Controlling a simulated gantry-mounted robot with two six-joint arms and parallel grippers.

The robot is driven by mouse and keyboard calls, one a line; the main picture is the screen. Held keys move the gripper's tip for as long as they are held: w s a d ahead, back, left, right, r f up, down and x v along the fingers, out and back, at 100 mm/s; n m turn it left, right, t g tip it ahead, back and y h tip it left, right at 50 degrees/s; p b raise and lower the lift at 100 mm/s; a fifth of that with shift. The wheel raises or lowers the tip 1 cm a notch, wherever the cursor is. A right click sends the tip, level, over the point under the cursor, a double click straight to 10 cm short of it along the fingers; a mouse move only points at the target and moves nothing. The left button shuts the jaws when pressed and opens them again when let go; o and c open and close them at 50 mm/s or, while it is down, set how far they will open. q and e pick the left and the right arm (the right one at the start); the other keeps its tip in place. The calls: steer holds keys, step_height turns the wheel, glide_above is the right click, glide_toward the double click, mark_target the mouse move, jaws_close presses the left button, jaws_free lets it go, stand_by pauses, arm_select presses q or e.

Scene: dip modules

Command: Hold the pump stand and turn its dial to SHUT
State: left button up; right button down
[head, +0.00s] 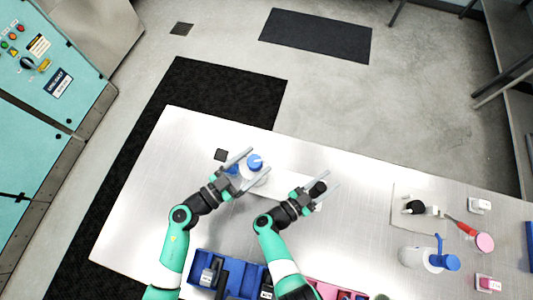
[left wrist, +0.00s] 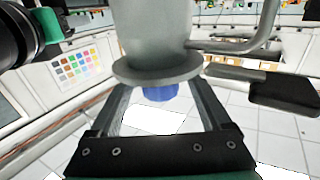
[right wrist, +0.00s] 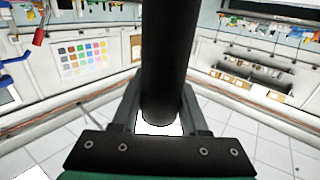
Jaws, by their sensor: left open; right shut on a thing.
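The pump stand shows in the head view as a pale base (head: 279,186) on the table, with a blue dial (head: 255,162) towards its left end and a black upright post at its right end. My left gripper (head: 259,161) is open, with its fingers on either side of the dial area. In the left wrist view, a grey flanged body (left wrist: 157,65) with a blue part (left wrist: 160,93) under it lies between the fingers; contact is unclear. My right gripper (head: 322,184) is shut on the black post (right wrist: 163,60). Any dial marking is not readable.
A white bottle with a blue top (head: 446,262) and small tools stand at the right. The table's left part is clear.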

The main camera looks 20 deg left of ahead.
arm_select(q)
steer(key=shift+w+d, duration=0.1)
steer(key=shift+w, duration=0.1)
jaws_close()
steer(key=shift+s+d+n+t+y, duration=0.1)
steer(key=shift+n+t+y, duration=0.3)
steer(key=shift+n+y, duration=0.3)
steer(key=shift+t+y, duration=0.3)
steer(key=shift+y, duration=0.2)
jaws_free()
